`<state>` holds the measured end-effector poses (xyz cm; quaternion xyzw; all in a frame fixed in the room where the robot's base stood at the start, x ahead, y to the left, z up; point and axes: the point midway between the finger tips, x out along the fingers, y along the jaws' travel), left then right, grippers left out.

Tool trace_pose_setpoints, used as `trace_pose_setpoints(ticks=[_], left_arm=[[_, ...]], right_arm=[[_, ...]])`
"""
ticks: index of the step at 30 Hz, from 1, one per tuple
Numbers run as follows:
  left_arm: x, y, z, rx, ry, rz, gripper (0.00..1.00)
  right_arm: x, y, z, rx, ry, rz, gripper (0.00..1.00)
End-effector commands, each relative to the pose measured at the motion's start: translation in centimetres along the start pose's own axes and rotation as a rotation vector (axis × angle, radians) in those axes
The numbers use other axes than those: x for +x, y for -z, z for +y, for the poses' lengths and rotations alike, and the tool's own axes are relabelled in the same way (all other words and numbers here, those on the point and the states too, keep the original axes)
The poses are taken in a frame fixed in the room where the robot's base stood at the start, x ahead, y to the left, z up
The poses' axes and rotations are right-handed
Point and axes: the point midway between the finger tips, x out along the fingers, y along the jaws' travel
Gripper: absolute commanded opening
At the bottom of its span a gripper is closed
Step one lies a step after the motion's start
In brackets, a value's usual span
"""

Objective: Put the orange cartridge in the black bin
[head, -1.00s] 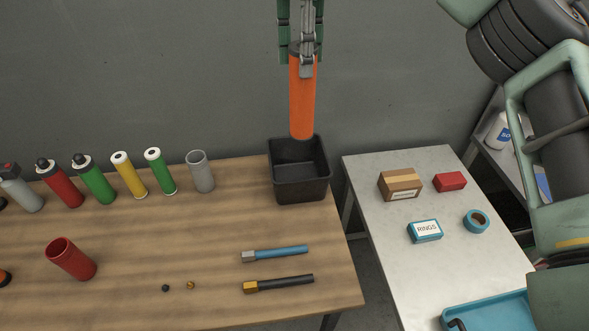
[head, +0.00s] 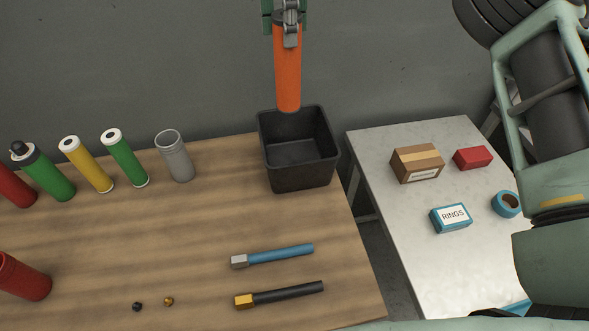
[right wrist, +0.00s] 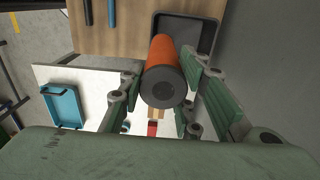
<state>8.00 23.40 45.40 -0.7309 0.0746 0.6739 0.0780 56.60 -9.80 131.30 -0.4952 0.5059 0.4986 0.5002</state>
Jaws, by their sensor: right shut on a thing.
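The orange cartridge (head: 288,70) hangs upright in the head view, its lower end just above the back rim of the black bin (head: 298,176). My right gripper (head: 287,20) is shut on its dark upper end, at the top edge of the picture. In the right wrist view the cartridge (right wrist: 162,65) sits between the fingers (right wrist: 160,95), dark end toward the camera, with the bin (right wrist: 205,30) beyond it. The bin is empty as far as I can see and stands at the wooden table's back right corner. My left gripper is not in view.
On the wooden table (head: 200,230) stand a grey tube (head: 174,156), green and yellow cartridges and red containers. Two hose-like tools, blue (head: 273,256) and black (head: 280,295), lie in front. A white table (head: 400,250) at right holds a brown box (head: 417,163), a RINGS box and a red box.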

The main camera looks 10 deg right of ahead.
Motion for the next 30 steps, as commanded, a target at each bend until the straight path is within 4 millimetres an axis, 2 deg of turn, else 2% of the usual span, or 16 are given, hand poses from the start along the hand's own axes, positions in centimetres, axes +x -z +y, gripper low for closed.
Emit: trace_pose_setpoints(ticks=[1,3,6,10,17,30], left_arm=[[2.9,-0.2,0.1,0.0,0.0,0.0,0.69],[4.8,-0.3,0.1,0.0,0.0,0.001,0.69],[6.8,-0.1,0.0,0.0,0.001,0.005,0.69],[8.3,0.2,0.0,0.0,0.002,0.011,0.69],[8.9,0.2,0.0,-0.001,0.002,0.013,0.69],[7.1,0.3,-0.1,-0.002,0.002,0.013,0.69]], right_arm=[[3.0,0.0,0.0,0.0,0.0,0.0,0.0],[4.8,0.0,-0.1,0.0,0.0,0.0,0.0],[6.8,0.0,-0.1,0.0,0.0,0.0,0.0],[8.3,0.0,-0.1,0.0,0.001,0.0,0.0],[10.0,0.0,-0.1,-0.001,-0.002,0.001,0.0],[20.5,0.0,-0.1,0.0,-0.004,0.001,0.0]])
